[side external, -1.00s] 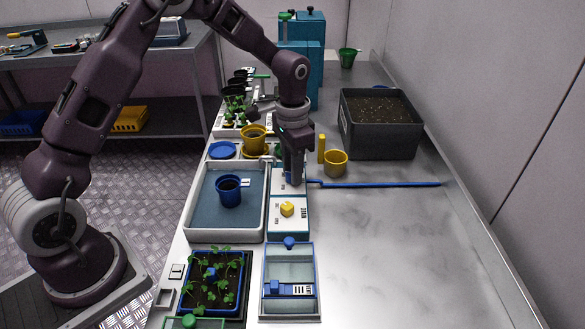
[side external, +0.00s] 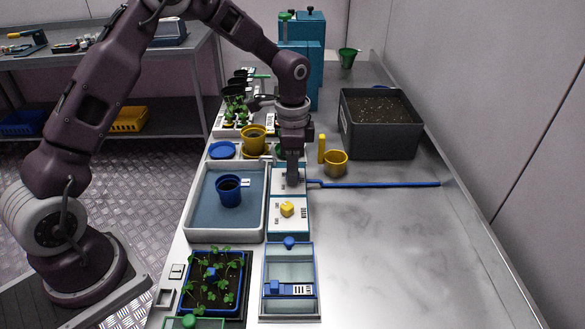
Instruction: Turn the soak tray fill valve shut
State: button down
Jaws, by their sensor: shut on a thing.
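My gripper (side external: 292,174) points straight down over the white valve plate (side external: 278,186) beside the soak tray (side external: 197,228). It is shut on the fill valve handle, which my fingers hide almost entirely. The exact angle of the handle cannot be seen. A blue hose (side external: 380,184) runs from this plate to the right across the bench. The soak tray holds dark blue-grey water and a blue pot (side external: 229,191) with a white tag.
A second plate with a yellow knob (side external: 287,209) lies just in front of my gripper. A yellow cup (side external: 335,162) and a dark soil bin (side external: 382,138) stand to the right. A yellow pot (side external: 253,138) stands behind left. The bench at front right is clear.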

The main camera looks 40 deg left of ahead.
jog(key=shift+r, duration=0.1)
jog(key=c, duration=1.1)
grip_release()
notch_tip(320, 180, up, 7)
jog(key=s+d+r+n+t, duration=0.1)
jog(key=s+r+n+t, duration=0.15)
jog(key=s+r, duration=0.6)
jog(key=s+r+n+t, duration=0.2)
jog(key=s+r+n, duration=0.3)
jog(key=s, duration=0.7)
jog(key=shift+n+t, duration=0.55)
jog(key=shift+n, duration=0.3)
jog(key=s, duration=0.8)
jog(key=shift+s+d+f, duration=0.3)
